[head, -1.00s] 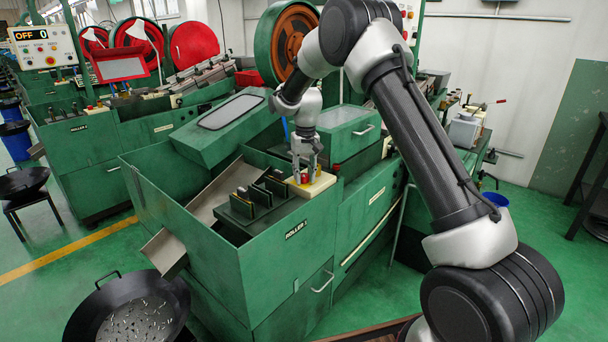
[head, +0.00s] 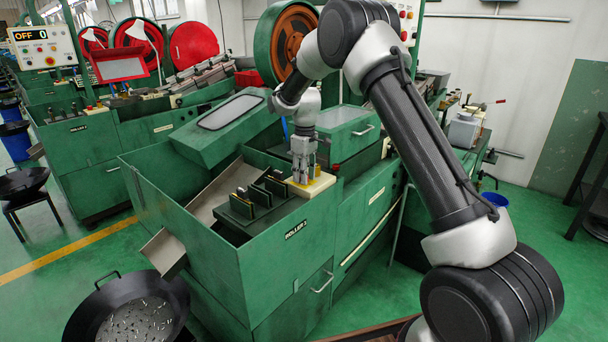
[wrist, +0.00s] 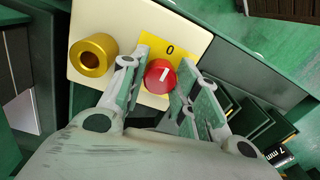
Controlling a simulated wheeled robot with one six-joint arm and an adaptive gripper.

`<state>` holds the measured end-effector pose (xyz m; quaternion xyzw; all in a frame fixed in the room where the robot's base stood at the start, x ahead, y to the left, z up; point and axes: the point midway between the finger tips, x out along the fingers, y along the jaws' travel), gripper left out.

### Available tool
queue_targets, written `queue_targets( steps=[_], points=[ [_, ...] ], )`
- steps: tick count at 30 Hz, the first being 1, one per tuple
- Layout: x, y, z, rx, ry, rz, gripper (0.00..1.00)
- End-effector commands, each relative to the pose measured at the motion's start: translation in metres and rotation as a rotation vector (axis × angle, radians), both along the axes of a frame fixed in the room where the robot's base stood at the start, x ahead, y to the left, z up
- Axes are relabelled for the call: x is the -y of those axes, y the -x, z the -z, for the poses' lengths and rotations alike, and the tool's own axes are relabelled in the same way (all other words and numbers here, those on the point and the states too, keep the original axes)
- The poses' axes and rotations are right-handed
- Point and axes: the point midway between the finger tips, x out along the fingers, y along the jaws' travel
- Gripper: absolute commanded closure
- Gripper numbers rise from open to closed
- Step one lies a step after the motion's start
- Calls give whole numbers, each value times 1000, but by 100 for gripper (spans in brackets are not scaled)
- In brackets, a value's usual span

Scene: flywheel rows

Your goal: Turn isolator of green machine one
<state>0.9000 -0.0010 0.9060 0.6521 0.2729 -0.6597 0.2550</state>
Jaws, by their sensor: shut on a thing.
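The green machine labelled ROLLER 1 (head: 296,230) stands in the middle of the head view. A cream control panel (wrist: 205,38) sits on its top edge. On it is the isolator, a round red knob (wrist: 160,76) with a white mark, on a yellow plate (wrist: 181,52) printed with 0. The white mark points roughly toward the 0. My gripper (wrist: 163,72) is shut on the red knob, one finger on each side. In the head view my gripper (head: 303,175) reaches down onto the panel and hides the knob.
A brass ring-shaped fitting (wrist: 93,55) stands on the panel close beside one finger. Dark upright blocks (head: 258,195) stand on the machine beside the panel. A black pan of small metal parts (head: 132,308) is at front left. A second green machine (head: 85,165) stands at left.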

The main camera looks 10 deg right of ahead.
Motion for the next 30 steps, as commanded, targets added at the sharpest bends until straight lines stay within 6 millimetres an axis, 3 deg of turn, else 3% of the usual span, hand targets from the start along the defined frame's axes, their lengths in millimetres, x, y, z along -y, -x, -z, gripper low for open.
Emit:
queue_targets(
  steps=[17, 18, 21, 30],
  points=[
    [0, -1, -1, 2, 1, -36, 93],
    [0, -1, -1, 2, 1, -36, 67],
    [0, -1, -1, 1, 0, -36, 49],
    [0, 0, 0, 1, 0, -35, 47]
  ],
)
